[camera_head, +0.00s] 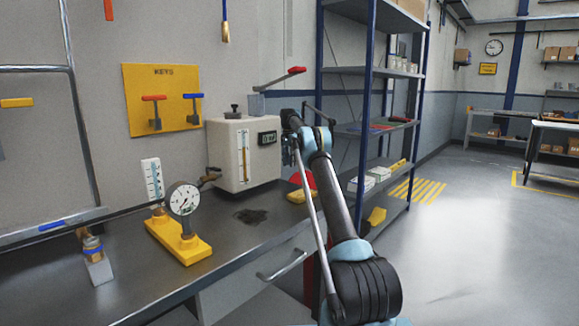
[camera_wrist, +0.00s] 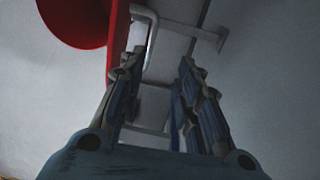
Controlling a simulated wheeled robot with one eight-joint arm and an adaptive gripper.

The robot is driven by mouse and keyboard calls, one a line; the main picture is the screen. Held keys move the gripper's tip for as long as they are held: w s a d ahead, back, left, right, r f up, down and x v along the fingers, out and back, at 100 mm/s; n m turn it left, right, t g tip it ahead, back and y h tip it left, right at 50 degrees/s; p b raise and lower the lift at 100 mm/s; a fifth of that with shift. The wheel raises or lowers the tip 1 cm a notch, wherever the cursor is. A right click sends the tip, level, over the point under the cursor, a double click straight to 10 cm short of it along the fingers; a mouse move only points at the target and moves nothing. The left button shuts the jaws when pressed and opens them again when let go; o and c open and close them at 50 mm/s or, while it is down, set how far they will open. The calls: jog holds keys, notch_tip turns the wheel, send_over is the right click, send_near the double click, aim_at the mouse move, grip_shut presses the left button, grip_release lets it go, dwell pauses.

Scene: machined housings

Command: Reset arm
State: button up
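My arm reaches up from the lower right in the head view, in front of the bench's right end. My gripper shows in the wrist view (camera_wrist: 160,65), its two blue-padded fingers apart with nothing held between them. Beyond the fingers are a bent grey metal bar (camera_wrist: 152,40) and a large red part (camera_wrist: 75,20) at the upper left. In the head view the gripper's fingers cannot be made out clearly near the dark end of the arm beside the white machine.
The white machine (camera_head: 229,165) stands on the grey bench (camera_head: 125,235) with a round gauge (camera_head: 184,199) on a yellow base. A blue-framed shelf rack (camera_head: 372,70) stands behind my arm. Open floor (camera_head: 470,240) lies to the right.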

jog(key=s+d+r+n, duration=0.1)
jog(key=s+d+r, duration=0.2)
jog(key=s+r, duration=0.4)
jog(key=s+d+r+n, duration=0.1)
jog(key=s+d+r, duration=0.1)
jog(key=s+r, duration=0.55)
jog(key=s+d+r+n+t, duration=0.1)
jog(key=s+d+r, duration=0.1)
jog(key=s, duration=1)
jog(key=s+d+r+n, duration=0.1)
jog(key=s+n, duration=0.1)
jog(key=s, duration=1)
jog(key=s+d+f+n+t, duration=0.1)
jog(key=s+f, duration=0.3)
jog(key=s, duration=0.7)
jog(key=s+d+f+n, duration=0.1)
jog(key=s+f, duration=0.4)
jog(key=s, duration=0.7)
jog(key=s+f+n, duration=0.2)
jog(key=s+f, duration=1.5)
jog(key=shift+t+y, duration=0.3)
jog(key=shift+t, duration=0.1)
